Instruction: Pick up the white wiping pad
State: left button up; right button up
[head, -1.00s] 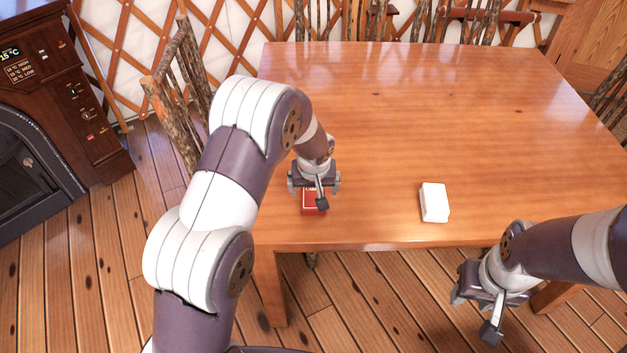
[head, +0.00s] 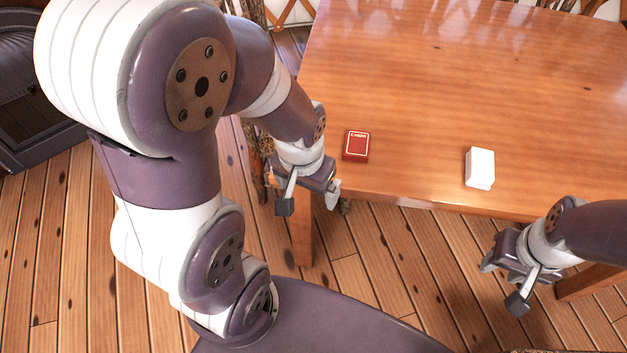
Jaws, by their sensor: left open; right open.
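The white wiping pad (head: 480,168) lies flat on the wooden table (head: 430,90), close to its front edge. My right gripper (head: 502,284) is open and empty, in front of the table edge and below and slightly right of the pad in the picture. It does not touch the pad. My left gripper (head: 308,204) is open and empty, off the table's front left corner, well left of the pad.
A red card box (head: 357,146) lies on the table left of the pad, with bare wood between them. The rest of the tabletop in view is clear. A stick-built chair (head: 262,150) stands at the table's left side, partly hidden by my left arm.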

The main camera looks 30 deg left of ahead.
aim_at(479, 169)
jog(key=z, duration=1.95)
jog(key=u, duration=1.55)
jog(key=i+j+u, duration=0.1)
jog(key=i+u, duration=0.15)
jog(key=u, duration=0.15)
jog(key=i+u, duration=0.4)
jog(key=k+j, duration=0.05)
jog(key=k, duration=0.05)
